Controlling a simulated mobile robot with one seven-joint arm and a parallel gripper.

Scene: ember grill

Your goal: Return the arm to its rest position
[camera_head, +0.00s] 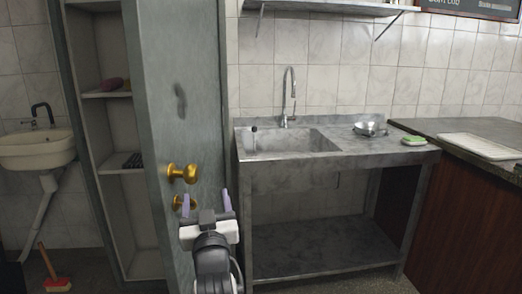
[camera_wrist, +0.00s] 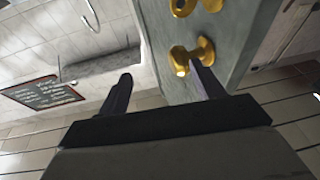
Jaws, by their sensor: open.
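My gripper (camera_head: 206,203) is in the lower middle of the head view, in front of the open grey cabinet door (camera_head: 190,80). Its two fingers are spread apart with nothing between them. The door carries an upper brass knob (camera_head: 183,173) and a lower brass knob (camera_head: 184,202). In the wrist view my gripper (camera_wrist: 162,90) is open. Its right finger overlaps a brass knob (camera_wrist: 185,58) in the picture; whether they touch I cannot tell. The other knob (camera_wrist: 183,6) shows at the top edge of that view.
The cabinet's shelves (camera_head: 122,170) stand left of the door. A steel sink counter (camera_head: 340,160) is to the right, with a metal bowl (camera_head: 369,128) and a green sponge (camera_head: 401,148) near it. A dark counter (camera_head: 470,130) is at far right. A washbasin (camera_head: 37,150) is at far left.

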